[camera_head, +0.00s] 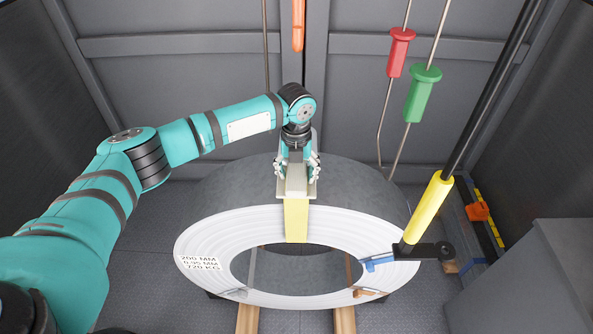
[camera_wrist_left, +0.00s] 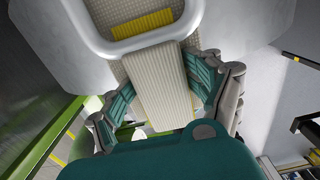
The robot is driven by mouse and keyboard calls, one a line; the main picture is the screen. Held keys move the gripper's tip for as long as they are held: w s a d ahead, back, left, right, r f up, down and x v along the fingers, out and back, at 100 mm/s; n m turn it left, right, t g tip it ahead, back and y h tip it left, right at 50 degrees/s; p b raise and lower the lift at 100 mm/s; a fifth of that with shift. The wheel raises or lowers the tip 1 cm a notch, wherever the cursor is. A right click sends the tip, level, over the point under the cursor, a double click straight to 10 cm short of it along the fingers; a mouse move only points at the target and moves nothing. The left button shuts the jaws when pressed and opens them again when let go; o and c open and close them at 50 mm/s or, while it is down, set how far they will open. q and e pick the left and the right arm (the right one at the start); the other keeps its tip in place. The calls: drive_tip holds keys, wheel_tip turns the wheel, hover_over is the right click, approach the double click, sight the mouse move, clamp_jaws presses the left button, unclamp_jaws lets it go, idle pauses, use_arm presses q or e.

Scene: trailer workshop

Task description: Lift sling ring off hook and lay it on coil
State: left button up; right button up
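A beige sling (camera_head: 297,180) with a yellow section (camera_head: 297,220) runs over the coil's top edge. My left gripper (camera_head: 297,168) is down at the coil's top, its spread fingers on both sides of the sling. In the left wrist view, the pale rounded ring (camera_wrist_left: 150,50) lies just beyond the fingers, with webbing (camera_wrist_left: 160,90) passing between them. Firm contact with the ring is not visible. An orange piece (camera_head: 298,25), perhaps the hook, hangs above. My right gripper is out of view.
Wooden bearers (camera_head: 247,318) support the coil. Rods with red (camera_head: 400,52) and green (camera_head: 422,93) grips hang behind. A grey box (camera_head: 540,275) occupies the right corner.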

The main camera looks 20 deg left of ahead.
use_arm(q)
drive_tip(key=shift+s+f, duration=0.15)
drive_tip(key=shift+f, duration=0.15)
